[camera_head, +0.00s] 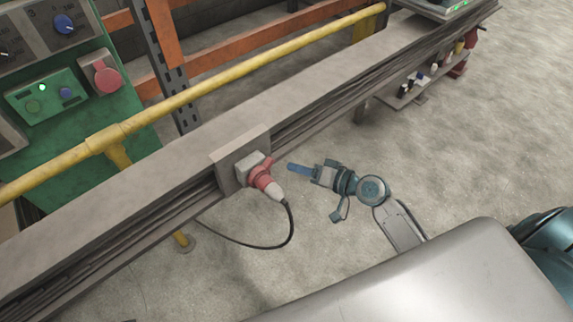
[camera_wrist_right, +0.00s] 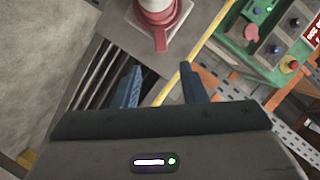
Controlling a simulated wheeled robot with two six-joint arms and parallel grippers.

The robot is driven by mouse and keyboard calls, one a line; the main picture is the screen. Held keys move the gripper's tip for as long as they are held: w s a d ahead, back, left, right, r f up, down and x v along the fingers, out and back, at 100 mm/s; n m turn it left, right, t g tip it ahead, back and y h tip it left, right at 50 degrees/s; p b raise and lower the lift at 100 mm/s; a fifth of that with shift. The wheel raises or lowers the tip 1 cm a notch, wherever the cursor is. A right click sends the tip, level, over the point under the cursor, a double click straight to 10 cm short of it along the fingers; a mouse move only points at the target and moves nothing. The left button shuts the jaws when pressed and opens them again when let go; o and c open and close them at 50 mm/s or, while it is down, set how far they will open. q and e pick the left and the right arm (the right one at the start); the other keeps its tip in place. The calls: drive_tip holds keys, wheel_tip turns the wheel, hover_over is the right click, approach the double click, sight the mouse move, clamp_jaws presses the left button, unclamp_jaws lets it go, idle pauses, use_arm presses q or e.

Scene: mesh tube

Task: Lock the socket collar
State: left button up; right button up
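A red socket collar (camera_head: 262,178) with a small red lever (camera_head: 267,163) sits on a grey socket box fixed to the rail. A white plug (camera_head: 274,192) is seated in it, and a black cable (camera_head: 291,225) hangs from the plug. In the right wrist view the red collar (camera_wrist_right: 152,14) and its lever (camera_wrist_right: 161,40) show at the top, beyond the fingertips. My right gripper (camera_head: 291,167) is just right of the lever, apart from it. In the wrist view its blue fingers (camera_wrist_right: 162,72) are spread with nothing between them. My left gripper is out of view.
A grey rail (camera_head: 330,90) runs diagonally behind the socket, with a yellow pipe (camera_head: 220,88) above it. A green control panel (camera_head: 75,125) stands at the left. A small shelf (camera_head: 412,90) with several items hangs at the upper right. The floor around my gripper is clear.

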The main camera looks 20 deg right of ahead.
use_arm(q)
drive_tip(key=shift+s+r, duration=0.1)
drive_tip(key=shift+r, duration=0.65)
use_arm(e)
drive_tip(key=shift+v, duration=1.6)
